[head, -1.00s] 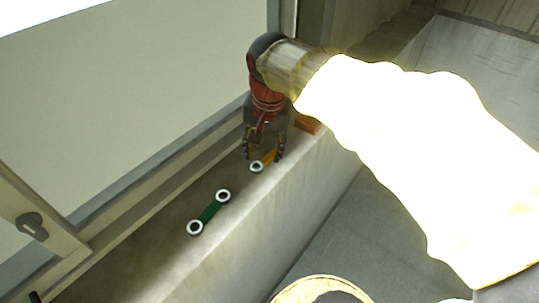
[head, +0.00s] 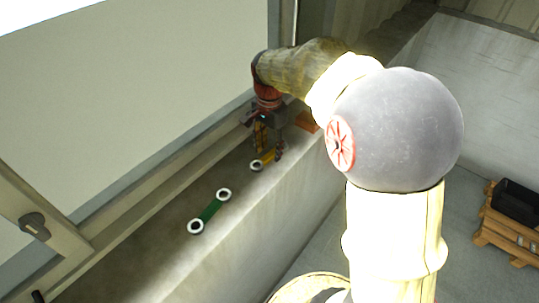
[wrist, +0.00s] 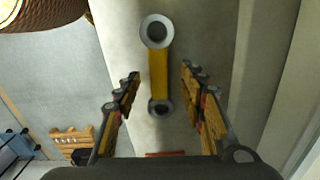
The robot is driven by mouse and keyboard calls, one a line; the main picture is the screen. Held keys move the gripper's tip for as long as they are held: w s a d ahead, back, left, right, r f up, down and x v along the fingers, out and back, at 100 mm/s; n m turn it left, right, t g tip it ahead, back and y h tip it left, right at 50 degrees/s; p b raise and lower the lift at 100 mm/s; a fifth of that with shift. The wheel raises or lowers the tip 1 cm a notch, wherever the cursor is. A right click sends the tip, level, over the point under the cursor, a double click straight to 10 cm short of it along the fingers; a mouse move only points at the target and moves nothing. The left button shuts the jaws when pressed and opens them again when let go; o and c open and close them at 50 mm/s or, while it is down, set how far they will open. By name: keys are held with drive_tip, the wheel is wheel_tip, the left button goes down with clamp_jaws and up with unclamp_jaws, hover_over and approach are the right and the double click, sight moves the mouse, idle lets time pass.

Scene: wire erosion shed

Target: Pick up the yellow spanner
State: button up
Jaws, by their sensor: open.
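The yellow spanner (wrist: 158,72) lies flat on the ledge, with a pale ring at each end. In the wrist view it runs up and down the picture between the two fingers of my gripper (wrist: 159,82). The fingers are open, one on each side, and appear apart from it. In the head view my gripper (head: 267,156) is over the spanner. Only the spanner's near ring (head: 256,165) and a short piece of its yellow handle show there; the rest is hidden behind the gripper.
A green spanner (head: 210,210) with pale ringed ends lies nearer on the same ledge (head: 240,215). An orange-brown block (head: 308,122) lies beyond my gripper. A window frame (head: 40,200) borders the ledge on the left. A wooden pallet with a black bin (head: 516,200) stands on the floor at right.

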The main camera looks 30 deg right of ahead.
drive_tip(key=shift+f, duration=0.6)
drive_tip(key=shift+c, duration=0.4)
clamp_jaws()
